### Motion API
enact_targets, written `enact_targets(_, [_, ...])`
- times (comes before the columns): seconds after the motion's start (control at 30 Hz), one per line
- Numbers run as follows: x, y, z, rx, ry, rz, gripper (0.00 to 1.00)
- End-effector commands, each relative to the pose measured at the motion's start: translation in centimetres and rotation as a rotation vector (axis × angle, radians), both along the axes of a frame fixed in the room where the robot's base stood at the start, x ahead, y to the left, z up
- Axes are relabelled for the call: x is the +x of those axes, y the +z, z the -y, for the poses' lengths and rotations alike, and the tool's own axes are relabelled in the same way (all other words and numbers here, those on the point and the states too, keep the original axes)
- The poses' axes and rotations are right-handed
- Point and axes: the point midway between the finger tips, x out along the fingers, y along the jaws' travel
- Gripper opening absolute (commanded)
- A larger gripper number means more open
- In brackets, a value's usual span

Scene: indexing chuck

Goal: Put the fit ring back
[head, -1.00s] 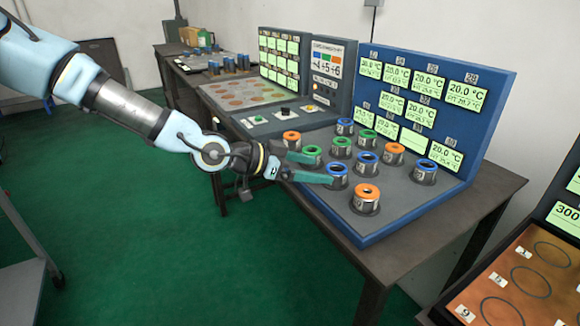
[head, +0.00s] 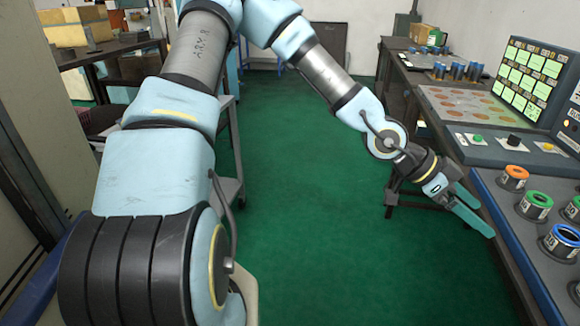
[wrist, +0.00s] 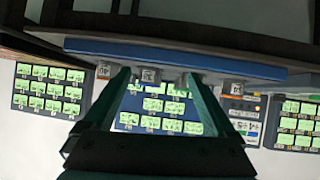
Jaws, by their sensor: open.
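My gripper (head: 482,218) is open, its two teal fingers at the left edge of the blue-rimmed chuck board (head: 488,203). Nothing is between the fingers, which also show in the wrist view (wrist: 160,90). On the board stand short metal cylinders with coloured rings: an orange ring (head: 515,172), a green ring (head: 538,199) and a blue ring (head: 563,236). More are cut off at the right edge. I cannot tell which is the fit ring. In the wrist view, several labelled grey cylinders (wrist: 150,75) show beyond the fingers.
A control panel (head: 510,143) with buttons and a green display panel (head: 528,72) stand behind the board. A flat plate with orange discs (head: 465,105) lies farther back. A grey cart (head: 228,150) stands left. Green floor (head: 320,230) is clear between. The wrist view shows green displays (wrist: 155,105).

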Motion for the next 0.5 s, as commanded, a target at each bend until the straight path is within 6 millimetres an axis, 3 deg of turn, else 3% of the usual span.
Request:
enact_targets(0.1, [4.8,-4.9,-6.2,0.279,0.167,0.032,0.91])
enact_targets(0.23, [10.9,-7.5,-16.1,0.586,0.46,0.03,0.91])
enact_targets(0.4, [15.7,-5.4,-29.4,0.852,0.926,-0.052,0.91])
enact_targets(0.5, [16.3,-2.8,-35.9,0.92,1.204,-0.15,0.91])
